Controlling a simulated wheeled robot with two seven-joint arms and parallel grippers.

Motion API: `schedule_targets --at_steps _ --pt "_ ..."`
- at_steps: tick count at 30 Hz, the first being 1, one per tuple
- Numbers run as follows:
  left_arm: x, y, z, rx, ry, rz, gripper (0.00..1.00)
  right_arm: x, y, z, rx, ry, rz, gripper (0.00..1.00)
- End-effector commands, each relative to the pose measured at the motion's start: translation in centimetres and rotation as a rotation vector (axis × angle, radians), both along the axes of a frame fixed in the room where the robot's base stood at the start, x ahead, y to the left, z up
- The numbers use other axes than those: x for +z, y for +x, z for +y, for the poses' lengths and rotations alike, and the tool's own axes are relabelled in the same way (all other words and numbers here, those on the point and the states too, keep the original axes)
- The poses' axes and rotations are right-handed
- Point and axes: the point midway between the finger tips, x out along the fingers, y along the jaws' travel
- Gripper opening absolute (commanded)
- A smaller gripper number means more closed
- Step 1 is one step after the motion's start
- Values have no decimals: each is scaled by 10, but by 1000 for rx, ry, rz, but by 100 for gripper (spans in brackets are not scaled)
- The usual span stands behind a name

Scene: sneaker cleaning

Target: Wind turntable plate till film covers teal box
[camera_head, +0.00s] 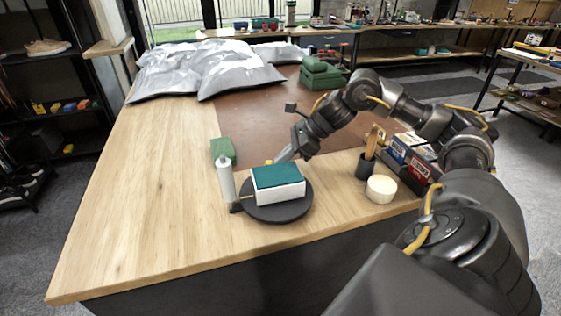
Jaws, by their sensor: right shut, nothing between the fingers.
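A box with a teal top and white sides (278,183) sits on a round dark turntable plate (262,214). An upright white roll of film (227,181) stands on a dark holder at the plate's left edge. The teal top shows bare, and I cannot make out film on the box's sides. My right gripper (280,158) reaches in from the right and is shut, just behind the box near the plate's far side. Its fingertips are partly hidden, so I cannot tell whether they touch the plate or box. My left gripper is not in view.
A green block (223,151) lies behind the roll. A cup with wooden tools (365,165), a round cream-coloured pot (380,189) and small boxes (412,155) stand to the right. Silver bags (205,68) and green cases (321,74) lie at the back. The table's left side is clear.

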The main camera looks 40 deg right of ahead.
Motion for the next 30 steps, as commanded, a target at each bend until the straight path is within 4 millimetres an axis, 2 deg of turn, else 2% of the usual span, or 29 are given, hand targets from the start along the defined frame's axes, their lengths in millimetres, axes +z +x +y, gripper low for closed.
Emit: schedule_targets --at_steps 4,9,14,30 --pt "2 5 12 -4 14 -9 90 1 -1 1 -3 -2 1 0" --pt "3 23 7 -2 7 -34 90 1 0 2 -1 -1 1 0" --pt "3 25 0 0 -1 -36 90 5 -1 0 -1 -2 0 0" --pt "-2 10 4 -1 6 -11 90 70 -43 -48 -3 -3 0 0"
